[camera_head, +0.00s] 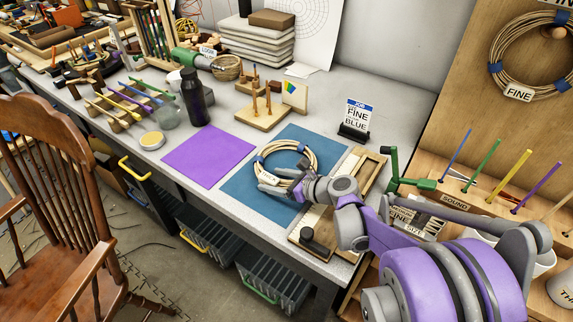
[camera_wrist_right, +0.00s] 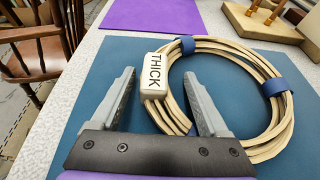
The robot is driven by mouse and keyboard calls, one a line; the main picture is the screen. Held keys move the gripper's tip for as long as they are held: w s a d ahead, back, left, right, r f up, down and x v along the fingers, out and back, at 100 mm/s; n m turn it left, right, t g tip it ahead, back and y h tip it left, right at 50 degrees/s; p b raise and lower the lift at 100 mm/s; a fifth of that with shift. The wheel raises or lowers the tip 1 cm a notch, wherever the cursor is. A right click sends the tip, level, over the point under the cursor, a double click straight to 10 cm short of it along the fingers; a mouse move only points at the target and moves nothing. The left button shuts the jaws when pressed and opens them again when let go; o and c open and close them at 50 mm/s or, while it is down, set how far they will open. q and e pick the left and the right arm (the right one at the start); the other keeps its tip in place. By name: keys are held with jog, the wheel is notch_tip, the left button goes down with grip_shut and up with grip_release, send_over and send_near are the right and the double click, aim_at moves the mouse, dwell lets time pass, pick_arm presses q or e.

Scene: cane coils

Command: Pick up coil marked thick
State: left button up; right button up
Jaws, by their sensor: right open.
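The coil marked THICK (camera_head: 309,156) is a ring of pale cane with blue ties, lying on the blue mat (camera_head: 240,187). In the right wrist view the coil (camera_wrist_right: 277,122) shows its white THICK tag (camera_wrist_right: 154,75). My right gripper (camera_head: 272,179) is open at the coil's near side. In the right wrist view its fingers (camera_wrist_right: 158,74) stand apart, with the tag and part of the cane between them in the picture. Whether they touch the cane is unclear. My left gripper is not in view.
A coil tagged FINE (camera_head: 518,92) hangs on the wooden board at right. A sign (camera_head: 357,117) reading "JOB FINE BLUE" stands behind the mat. A purple mat (camera_head: 208,156) lies left, with a black bottle (camera_head: 194,100) beyond. A pegged wooden block (camera_head: 262,116) stands behind the mats.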

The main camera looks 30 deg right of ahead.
grip_shut()
dwell(0.4)
